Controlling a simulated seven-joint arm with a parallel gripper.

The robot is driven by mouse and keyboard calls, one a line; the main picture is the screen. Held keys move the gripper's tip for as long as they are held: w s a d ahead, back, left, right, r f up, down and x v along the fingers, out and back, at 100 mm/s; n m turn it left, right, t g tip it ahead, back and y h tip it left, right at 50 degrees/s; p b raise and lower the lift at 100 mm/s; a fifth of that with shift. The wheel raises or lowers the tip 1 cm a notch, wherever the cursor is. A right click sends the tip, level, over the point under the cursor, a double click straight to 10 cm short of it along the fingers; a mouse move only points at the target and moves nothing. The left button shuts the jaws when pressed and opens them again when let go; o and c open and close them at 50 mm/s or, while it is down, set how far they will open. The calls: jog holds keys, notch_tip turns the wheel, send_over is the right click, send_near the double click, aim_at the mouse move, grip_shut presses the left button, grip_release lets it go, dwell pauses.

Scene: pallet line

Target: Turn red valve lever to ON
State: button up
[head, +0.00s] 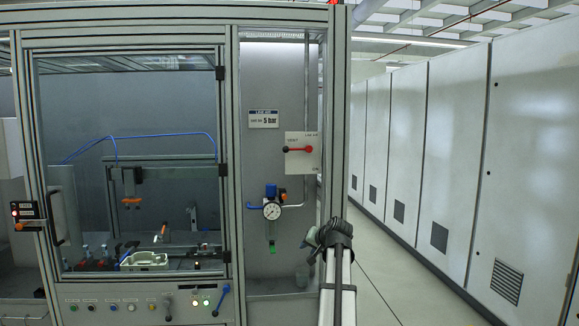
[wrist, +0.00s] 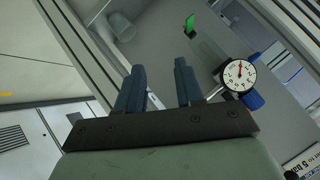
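The red valve lever (head: 298,149) is on a pale plate (head: 303,165) on the grey panel in the head view. It lies level, its knob end to the left under small lettering that I cannot read surely. More small lettering is at the plate's lower right. My gripper (head: 318,240) is in front of the panel's lower right part, below the lever and apart from it. In the wrist view my gripper (wrist: 158,78) has its two dark blue fingers apart with nothing between them. The lever is not in the wrist view.
A pressure gauge (head: 272,211) with a blue regulator knob (head: 271,190) is below the plate; the gauge also shows in the wrist view (wrist: 238,74). A "5 bar" label (head: 264,119) is above left. A glazed cabinet (head: 140,110) stands left, grey lockers (head: 455,130) right.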

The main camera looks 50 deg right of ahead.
jog(key=w+d+r+m+t+h, duration=0.1)
jog(key=w+d+r+t, duration=0.15)
jog(key=r, duration=0.85)
jog(key=w+d+r+m+t, duration=0.1)
jog(key=r+t, duration=0.2)
jog(key=r, duration=0.7)
jog(key=m+t+h, duration=0.2)
jog(key=m+t, duration=0.2)
jog(key=m, duration=0.2)
send_near(293, 149)
jog(key=shift+g, duration=0.25)
jog(key=x, duration=1.2)
jog(key=shift+w+r, duration=0.15)
jog(key=shift+w, duration=0.05)
grip_shut()
jog(key=shift+a, duration=0.1)
